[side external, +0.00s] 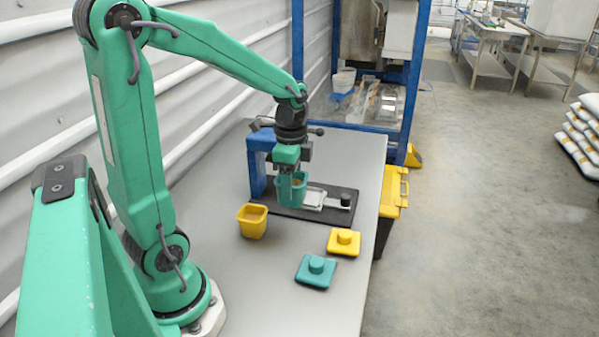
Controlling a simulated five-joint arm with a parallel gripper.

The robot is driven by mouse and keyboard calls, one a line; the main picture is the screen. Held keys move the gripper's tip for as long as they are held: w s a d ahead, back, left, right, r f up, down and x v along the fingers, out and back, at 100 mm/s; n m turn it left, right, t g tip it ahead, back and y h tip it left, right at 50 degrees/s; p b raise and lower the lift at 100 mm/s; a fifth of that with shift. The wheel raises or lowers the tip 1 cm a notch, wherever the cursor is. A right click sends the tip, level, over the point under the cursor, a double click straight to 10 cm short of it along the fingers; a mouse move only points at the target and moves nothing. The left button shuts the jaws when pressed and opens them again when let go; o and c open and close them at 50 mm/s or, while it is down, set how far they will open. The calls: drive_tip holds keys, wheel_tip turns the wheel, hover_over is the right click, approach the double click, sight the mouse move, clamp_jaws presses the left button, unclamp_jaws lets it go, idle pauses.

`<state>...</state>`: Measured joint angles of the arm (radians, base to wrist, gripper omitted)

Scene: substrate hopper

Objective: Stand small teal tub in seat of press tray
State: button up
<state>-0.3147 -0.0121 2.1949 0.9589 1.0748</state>
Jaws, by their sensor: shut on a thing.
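My gripper (292,172) is shut on the small teal tub (292,192) and holds it upright. Something brownish shows inside the tub. The tub is in front of the black press base (330,214) in the picture, just left of the pale press tray (315,198). The tub and gripper hide part of the tray, and its seat cannot be made out clearly. I cannot tell whether the tub touches the tray or base. The blue press frame (257,165) stands just left of the gripper.
A yellow tub (252,221) stands left of the base's front. A yellow lid (343,242) and a teal lid (316,271) lie nearer on the grey table (250,290). A black knob (346,200) is at the base's right end. The table's right edge is close by.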

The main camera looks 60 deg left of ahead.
wheel_tip(320, 180, up, 3)
drive_tip(key=shift+w+a+r, duration=0.1)
drive_tip(key=shift+w+r, duration=0.05)
drive_tip(key=shift+r, duration=0.05)
drive_tip(key=w+n, duration=0.1)
drive_tip(key=w+a+n, duration=0.1)
drive_tip(key=n, duration=0.1)
drive_tip(key=shift+a+r, duration=0.15)
drive_tip(key=shift+a, duration=0.1)
drive_tip(key=w+a+n, duration=0.9)
drive_tip(key=n, duration=0.6)
drive_tip(key=shift+s+d+f, duration=0.1)
drive_tip(key=shift+f, duration=1.25)
drive_tip(key=shift+s+f, duration=0.1)
drive_tip(key=shift+f, duration=1.25)
drive_tip(key=shift+f, duration=0.2)
drive_tip(key=shift+f, duration=3.75)
drive_tip(key=shift+f, duration=0.3)
